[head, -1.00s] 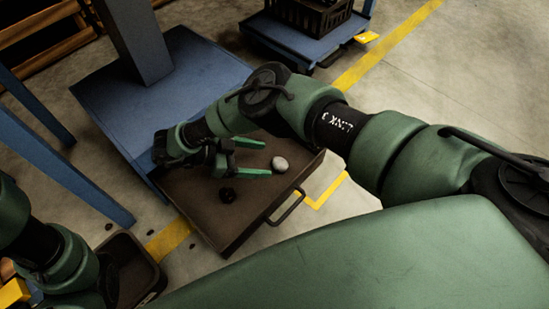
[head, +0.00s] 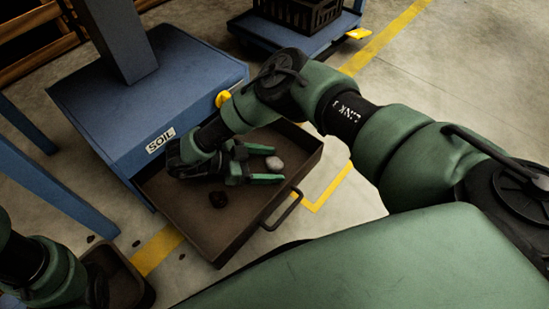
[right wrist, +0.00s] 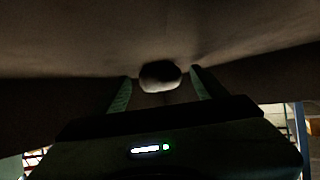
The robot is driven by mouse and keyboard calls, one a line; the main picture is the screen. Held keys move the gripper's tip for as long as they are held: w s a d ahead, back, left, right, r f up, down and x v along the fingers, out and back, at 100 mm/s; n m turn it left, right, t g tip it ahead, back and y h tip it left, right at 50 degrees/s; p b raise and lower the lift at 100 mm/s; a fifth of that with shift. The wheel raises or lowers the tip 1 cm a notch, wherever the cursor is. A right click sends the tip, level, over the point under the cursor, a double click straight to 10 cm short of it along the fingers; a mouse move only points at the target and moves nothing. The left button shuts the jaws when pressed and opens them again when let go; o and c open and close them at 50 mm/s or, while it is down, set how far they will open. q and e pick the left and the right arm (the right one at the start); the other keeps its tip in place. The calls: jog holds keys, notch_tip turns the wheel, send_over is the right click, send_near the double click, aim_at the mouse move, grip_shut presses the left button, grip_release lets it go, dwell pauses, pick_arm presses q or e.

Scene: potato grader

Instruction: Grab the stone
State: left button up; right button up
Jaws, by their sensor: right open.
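The stone (head: 274,162) is a pale grey, rounded lump in the open brown drawer (head: 235,243). My right gripper (head: 276,165) is open in the drawer, with a green finger on either side of the stone. In the right wrist view the stone (right wrist: 160,76) sits between the tips of the open gripper (right wrist: 161,80), with a gap visible at each side. My left arm shows at the lower left of the head view, but its gripper is not visible.
The drawer has a front handle (head: 282,210) and sits under a blue machine with a SOIL label (head: 160,140). A dark bin (head: 140,290) stands at the lower left.

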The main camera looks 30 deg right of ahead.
jog(key=shift+c, duration=0.2)
jog(key=c, duration=1.4)
jog(key=shift+r, duration=0.1)
